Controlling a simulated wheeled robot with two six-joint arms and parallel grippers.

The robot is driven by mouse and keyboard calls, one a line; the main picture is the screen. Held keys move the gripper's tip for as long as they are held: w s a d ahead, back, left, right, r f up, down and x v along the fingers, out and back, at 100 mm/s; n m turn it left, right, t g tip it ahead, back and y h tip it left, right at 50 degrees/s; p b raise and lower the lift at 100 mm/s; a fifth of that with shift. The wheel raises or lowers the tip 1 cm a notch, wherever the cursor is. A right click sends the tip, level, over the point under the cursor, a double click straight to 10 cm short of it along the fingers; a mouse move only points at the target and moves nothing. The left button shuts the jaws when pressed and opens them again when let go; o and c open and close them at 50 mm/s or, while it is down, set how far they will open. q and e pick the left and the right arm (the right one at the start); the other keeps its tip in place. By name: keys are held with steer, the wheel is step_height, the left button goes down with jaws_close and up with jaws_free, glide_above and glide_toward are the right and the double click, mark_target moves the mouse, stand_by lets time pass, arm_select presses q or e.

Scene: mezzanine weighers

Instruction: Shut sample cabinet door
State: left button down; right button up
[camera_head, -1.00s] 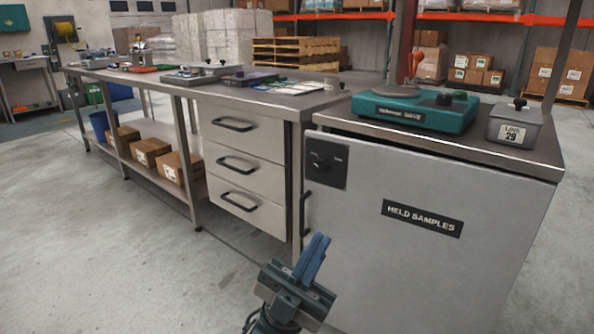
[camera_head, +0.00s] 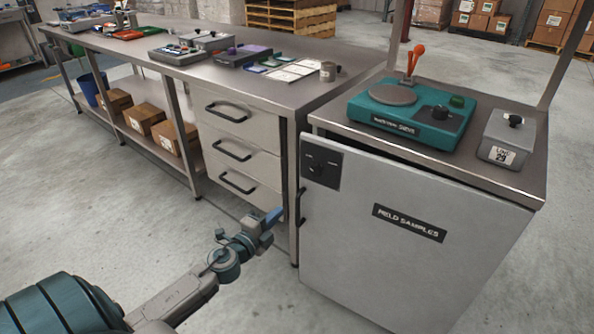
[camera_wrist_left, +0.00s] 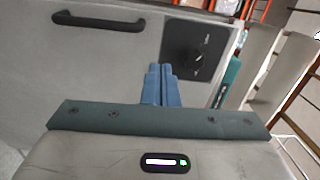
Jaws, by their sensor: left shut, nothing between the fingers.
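The sample cabinet (camera_head: 500,180) stands at the right in the head view. Its grey door (camera_head: 370,250) bears a "HELD SAMPLES" label, a dark knob panel (camera_head: 321,163) and a dark handle (camera_head: 299,206) by its left edge. The door's upper left corner juts a little past the top, so it looks slightly ajar; the gap itself is hard to see. My left gripper (camera_head: 273,216) is shut and empty, just left of the handle. In the left wrist view its blue fingers (camera_wrist_left: 160,84) point at the door, below the handle (camera_wrist_left: 97,21) and knob panel (camera_wrist_left: 197,50). My right gripper is out of view.
A steel bench with drawers (camera_head: 235,155) stands left of the cabinet, close beside it. A teal device (camera_head: 412,115) and a grey box labelled 29 (camera_head: 508,137) sit on the cabinet top. Boxes (camera_head: 143,118) lie on the bench's lower shelf. The floor (camera_head: 90,210) in front is clear.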

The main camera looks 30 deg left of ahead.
arm_select(q)
steer(key=a+y, duration=0.1)
steer(key=a, duration=0.1)
steer(key=p, duration=0.3)
glide_toward(303, 180)
steer(key=w, duration=0.5)
steer(key=shift+w+a+r, duration=0.1)
steer(key=shift+w, duration=0.85)
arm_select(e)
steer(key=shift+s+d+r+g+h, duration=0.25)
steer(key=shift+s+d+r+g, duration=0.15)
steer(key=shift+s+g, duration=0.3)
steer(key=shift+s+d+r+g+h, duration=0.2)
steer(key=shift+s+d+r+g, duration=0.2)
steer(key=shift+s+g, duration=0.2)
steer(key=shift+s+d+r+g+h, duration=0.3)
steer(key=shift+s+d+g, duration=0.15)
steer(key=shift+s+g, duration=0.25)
